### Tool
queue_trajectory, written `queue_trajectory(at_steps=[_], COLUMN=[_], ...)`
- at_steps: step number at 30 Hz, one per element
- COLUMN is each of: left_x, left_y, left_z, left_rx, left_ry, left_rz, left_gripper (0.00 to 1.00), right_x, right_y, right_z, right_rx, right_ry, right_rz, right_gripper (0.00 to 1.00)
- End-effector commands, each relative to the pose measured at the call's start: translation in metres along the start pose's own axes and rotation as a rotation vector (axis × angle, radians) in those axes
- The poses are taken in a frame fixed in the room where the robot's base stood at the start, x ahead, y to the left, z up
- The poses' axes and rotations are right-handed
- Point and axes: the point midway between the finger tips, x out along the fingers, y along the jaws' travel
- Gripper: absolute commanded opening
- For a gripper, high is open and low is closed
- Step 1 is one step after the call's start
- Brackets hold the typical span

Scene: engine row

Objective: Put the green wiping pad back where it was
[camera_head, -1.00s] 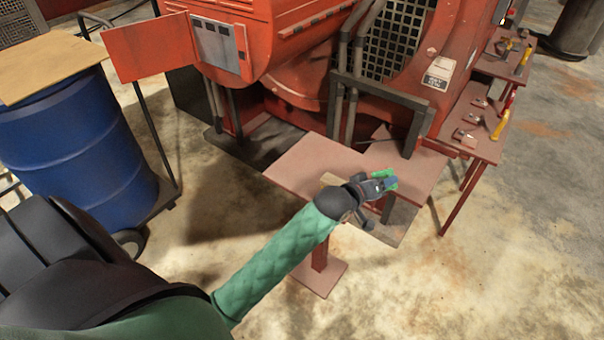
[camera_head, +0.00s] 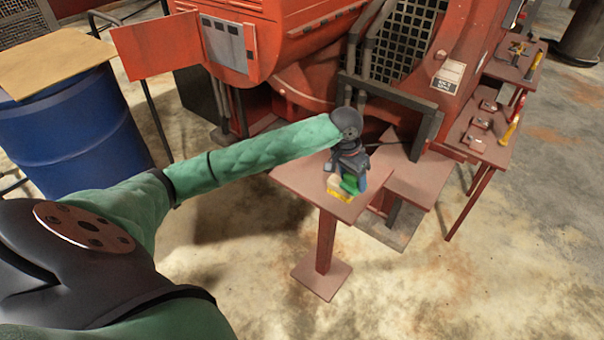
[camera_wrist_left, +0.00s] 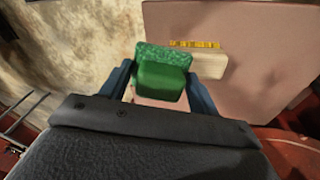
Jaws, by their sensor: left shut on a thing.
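The green wiping pad (camera_head: 351,183) is in my left gripper (camera_head: 352,180), over the small red-brown table (camera_head: 300,172). In the left wrist view the pad (camera_wrist_left: 161,75) sits between the two blue fingers of the gripper (camera_wrist_left: 160,85), which are shut on it. A pale block with a yellow strip (camera_head: 336,188) lies on the table right beside the pad. In the left wrist view this block (camera_wrist_left: 210,64) is partly behind the pad. I cannot tell whether the pad touches the tabletop. My right gripper is not in view.
A red engine (camera_head: 290,45) with dark pipes stands just behind the table. A blue barrel (camera_head: 65,125) with a board on top is at the left. A side shelf with tools (camera_head: 483,135) is at the right. The near right of the tabletop is clear (camera_wrist_left: 265,110).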

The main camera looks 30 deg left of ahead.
Motion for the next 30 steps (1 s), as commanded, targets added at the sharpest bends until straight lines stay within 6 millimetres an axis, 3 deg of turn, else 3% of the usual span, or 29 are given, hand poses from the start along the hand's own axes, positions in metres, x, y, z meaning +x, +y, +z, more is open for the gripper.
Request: queue_trajectory(at_steps=[1, 6, 15, 18, 21, 30], left_x=[-0.007, -0.027, -0.048, -0.047, -0.041, -0.015], left_y=[-0.015, -0.051, -0.079, -0.089, -0.106, -0.164], left_z=[0.008, 0.034, 0.056, 0.055, 0.053, 0.043], left_rx=[0.023, 0.086, 0.122, 0.122, 0.121, 0.12], left_ry=[-0.029, -0.105, -0.154, -0.158, -0.158, -0.157], left_rz=[-0.029, -0.093, -0.137, -0.14, -0.141, -0.139], left_gripper=[0.43, 0.43, 0.43, 0.43, 0.43, 0.43], right_x=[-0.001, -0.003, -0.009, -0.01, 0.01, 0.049], right_y=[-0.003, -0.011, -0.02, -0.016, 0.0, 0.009], right_z=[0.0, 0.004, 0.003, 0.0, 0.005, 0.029], right_rx=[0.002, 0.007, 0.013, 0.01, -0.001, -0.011], right_ry=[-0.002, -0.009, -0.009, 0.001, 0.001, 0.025], right_rz=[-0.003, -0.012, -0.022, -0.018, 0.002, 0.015], right_gripper=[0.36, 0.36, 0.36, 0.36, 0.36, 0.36])
